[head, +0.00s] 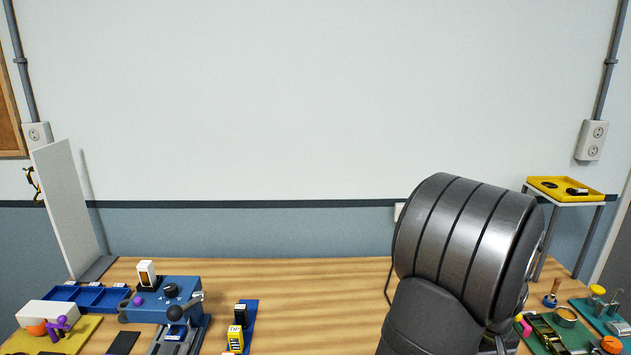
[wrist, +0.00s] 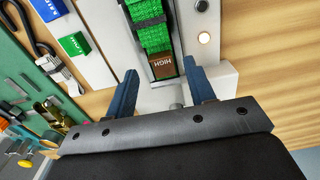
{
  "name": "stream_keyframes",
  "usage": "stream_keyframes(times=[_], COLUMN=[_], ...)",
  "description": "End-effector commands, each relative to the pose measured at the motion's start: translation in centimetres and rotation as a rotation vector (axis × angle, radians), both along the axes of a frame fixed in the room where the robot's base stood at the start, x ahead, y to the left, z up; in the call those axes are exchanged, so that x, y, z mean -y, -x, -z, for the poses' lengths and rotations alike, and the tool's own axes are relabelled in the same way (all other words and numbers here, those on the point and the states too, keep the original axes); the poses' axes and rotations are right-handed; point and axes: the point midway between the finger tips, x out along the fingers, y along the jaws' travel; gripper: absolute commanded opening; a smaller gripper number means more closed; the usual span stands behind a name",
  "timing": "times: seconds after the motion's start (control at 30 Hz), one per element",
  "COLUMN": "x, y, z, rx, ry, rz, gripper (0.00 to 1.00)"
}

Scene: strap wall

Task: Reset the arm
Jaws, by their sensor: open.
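My gripper (wrist: 162,68) shows in the wrist view with its two blue fingers spread apart. The gap between the fingers is empty. Beyond and between the fingertips is a green strap (wrist: 152,30) with a brown end marked HIGH (wrist: 163,67), on a pale upright fixture (wrist: 193,30). The strap looks apart from both fingers, though I cannot tell the depth. In the head view my arm's thick grey links fill the lower right, and my gripper is hidden there.
In the wrist view, a blue block (wrist: 47,8), a green block (wrist: 74,44) and a black cord (wrist: 40,47) lie left. In the head view, a blue device (head: 178,296) and white panel (head: 68,205) stand left; a yellow tray (head: 563,183) stands right. The middle bench (head: 310,290) is clear.

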Motion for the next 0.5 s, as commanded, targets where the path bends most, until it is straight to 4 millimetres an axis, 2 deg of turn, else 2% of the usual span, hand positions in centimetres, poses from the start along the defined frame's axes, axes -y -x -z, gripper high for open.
stream_keyframes(times=[0.1, 0.2, 0.3, 0.5], x=[-0.1, 0.0, 0.1, 0.0], y=[0.1, 0.0, 0.0, 0.0], z=[2.5, 3.7, 1.7, 0.0], rx=[-0.004, 0.000, 0.003, 0.001], ry=[-0.004, 0.000, 0.003, 0.001], rz=[0.000, 0.000, 0.000, 0.000], gripper=[0.49, 0.49, 0.49, 0.49])
